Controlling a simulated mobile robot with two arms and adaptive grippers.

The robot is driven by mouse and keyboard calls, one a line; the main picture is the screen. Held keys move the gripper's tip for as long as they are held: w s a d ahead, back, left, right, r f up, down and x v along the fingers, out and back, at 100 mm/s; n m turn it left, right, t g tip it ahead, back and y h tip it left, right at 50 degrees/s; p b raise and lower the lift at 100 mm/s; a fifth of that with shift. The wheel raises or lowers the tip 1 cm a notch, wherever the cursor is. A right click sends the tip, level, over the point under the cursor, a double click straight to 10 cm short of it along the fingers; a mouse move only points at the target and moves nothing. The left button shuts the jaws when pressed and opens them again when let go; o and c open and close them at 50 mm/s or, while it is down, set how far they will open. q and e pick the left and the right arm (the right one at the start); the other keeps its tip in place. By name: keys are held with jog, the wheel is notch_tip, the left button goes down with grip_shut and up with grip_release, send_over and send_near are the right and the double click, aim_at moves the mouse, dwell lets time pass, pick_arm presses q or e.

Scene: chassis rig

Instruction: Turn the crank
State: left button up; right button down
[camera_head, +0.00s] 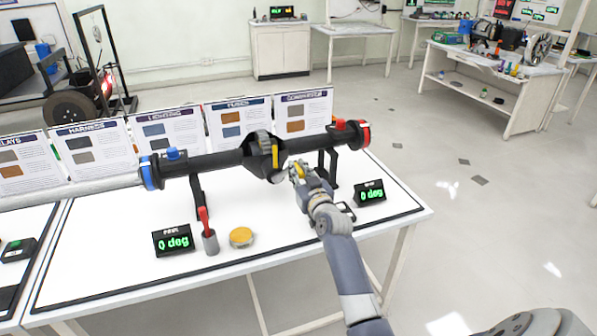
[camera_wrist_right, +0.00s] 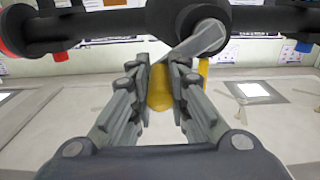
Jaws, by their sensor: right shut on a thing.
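The crank sits at the middle hub (camera_head: 265,157) of a black axle on the table. In the right wrist view, its grey crank arm (camera_wrist_right: 203,40) slants down from the hub to a yellow handle (camera_wrist_right: 159,88). My right gripper (camera_head: 298,172) is shut on this handle, with fingers on both sides of it; they partly hide it. A yellow bar (camera_head: 275,156) shows on the hub. Two small displays, the left one (camera_head: 174,240) and the right one (camera_head: 370,192), both read "0 deg". My left gripper is not in view.
The axle has a blue end (camera_head: 150,173) and a red end (camera_head: 365,133), on black stands. A grey cup (camera_head: 211,243) with a red-handled tool and a yellow round tin (camera_head: 241,237) stand in front. Several info boards line the back. The table's right front is bare.

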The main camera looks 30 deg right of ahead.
jog(key=shift+a+r, duration=0.1)
jog(key=shift+r, duration=0.1)
jog(key=shift+w+a+r+n+p, duration=0.15)
jog(key=shift+r+n+p, duration=0.15)
jog(key=shift+n+p, duration=0.25)
jog(key=shift+s+a+r+n+p, duration=0.15)
jog(key=shift+r+n+p, duration=0.1)
jog(key=shift+n+p, duration=0.3)
jog(key=shift+w+a+r+n+p, duration=0.2)
jog(key=shift+a+n+p, duration=0.4)
jog(key=shift+n, duration=0.8)
jog(key=shift+w+a+r+n+p, duration=0.3)
jog(key=shift+a+n, duration=0.55)
jog(key=shift+n, duration=0.55)
jog(key=shift+w+a+r+n+p, duration=0.15)
jog(key=shift+a+n+p, duration=0.45)
jog(key=shift+n, duration=0.8)
jog(key=shift+a, duration=0.1)
jog(key=c, duration=1.5)
grip_release()
jog(key=shift+s, duration=0.1)
